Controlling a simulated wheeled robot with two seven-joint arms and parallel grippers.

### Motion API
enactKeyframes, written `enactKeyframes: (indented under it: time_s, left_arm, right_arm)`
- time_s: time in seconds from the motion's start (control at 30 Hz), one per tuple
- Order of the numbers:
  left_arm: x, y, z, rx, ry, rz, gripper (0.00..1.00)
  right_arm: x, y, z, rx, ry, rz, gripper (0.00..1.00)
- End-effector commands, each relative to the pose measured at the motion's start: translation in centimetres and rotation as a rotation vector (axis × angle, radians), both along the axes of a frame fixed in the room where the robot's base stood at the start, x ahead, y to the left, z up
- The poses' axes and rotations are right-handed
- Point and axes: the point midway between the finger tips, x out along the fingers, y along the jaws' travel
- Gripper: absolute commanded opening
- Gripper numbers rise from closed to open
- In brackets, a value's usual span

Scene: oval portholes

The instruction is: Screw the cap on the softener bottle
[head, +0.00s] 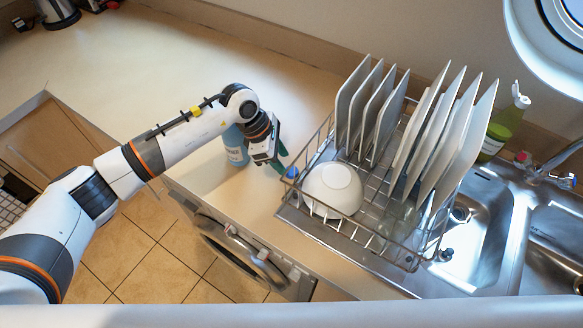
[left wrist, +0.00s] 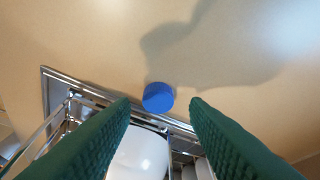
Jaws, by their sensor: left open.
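The blue cap (head: 292,172) lies by the left edge of the dish rack's metal tray. In the left wrist view the cap (left wrist: 157,97) is ahead of my fingers, near the middle of the gap between them. My left gripper (head: 279,163) is open and empty, its green fingers (left wrist: 160,103) just left of the cap in the head view, apart from it. The light blue softener bottle (head: 236,147) stands on the counter left of my gripper, partly hidden behind my left arm; its top is hidden. My right gripper is not in view.
The wire dish rack (head: 318,218) holds several upright plates (head: 440,125) and a white bowl (head: 332,188) close to the cap. A green bottle (head: 505,122) stands by the sink (head: 480,225). The counter (head: 190,60) behind my arm is mostly clear.

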Motion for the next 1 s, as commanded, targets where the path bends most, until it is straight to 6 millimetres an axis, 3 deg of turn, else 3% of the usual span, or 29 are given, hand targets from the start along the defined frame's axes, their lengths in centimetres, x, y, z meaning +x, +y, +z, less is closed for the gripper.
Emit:
enactKeyframes:
  time_s: [0.07, 0.27, 0.63, 0.83, 1.0]
  left_arm:
    - [-0.4, -0.7, -0.7, 0.000, 0.006, 0.000, 0.42]
    - [-0.3, -1.5, -3.0, -0.001, 0.002, -0.001, 0.42]
    - [-0.3, -1.5, -3.3, 0.000, 0.000, -0.001, 0.42]
    - [-0.3, -1.5, -3.3, 0.000, 0.000, 0.000, 0.09]
    - [-0.3, -1.5, -3.3, 0.000, 0.000, 0.000, 0.09]
  right_arm:
    - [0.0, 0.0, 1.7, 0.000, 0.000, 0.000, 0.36]
    - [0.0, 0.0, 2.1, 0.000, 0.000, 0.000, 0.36]
    - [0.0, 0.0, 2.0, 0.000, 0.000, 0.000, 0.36]
    - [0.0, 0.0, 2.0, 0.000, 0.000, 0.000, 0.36]
    - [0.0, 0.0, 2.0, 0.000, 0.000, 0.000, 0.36]
